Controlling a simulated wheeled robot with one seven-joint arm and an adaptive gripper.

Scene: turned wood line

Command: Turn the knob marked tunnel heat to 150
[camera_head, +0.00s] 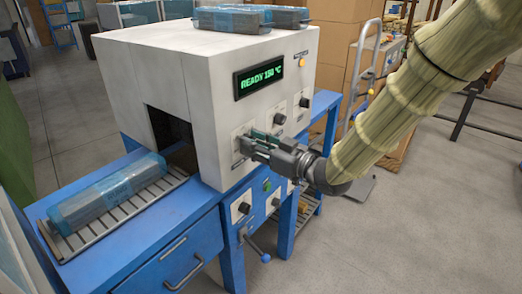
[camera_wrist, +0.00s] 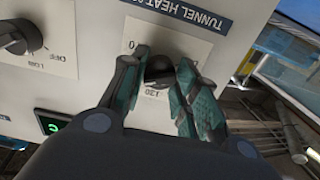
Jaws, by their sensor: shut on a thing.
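The tunnel heat knob (camera_wrist: 158,70) is a dark knob on a pale dial plate, under a blue label (camera_wrist: 190,10) reading "TUNNEL HEAT" in the wrist view. My gripper (camera_wrist: 160,75) has its teal fingers on either side of the knob and is shut on it. In the head view, my gripper (camera_head: 250,146) reaches the front of the white tunnel machine (camera_head: 225,110), and its fingers hide the knob. The machine's display (camera_head: 270,78) reads "READY 150 °C" in green. The knob's pointer and most of its scale are hidden.
Another knob (camera_wrist: 20,38) with an OFF mark sits beside it. More knobs (camera_head: 279,119) and a blue-ended lever (camera_head: 255,246) are on the front. A wrapped bundle (camera_head: 108,192) lies on the roller bed (camera_head: 165,186). Floor at right is mostly open.

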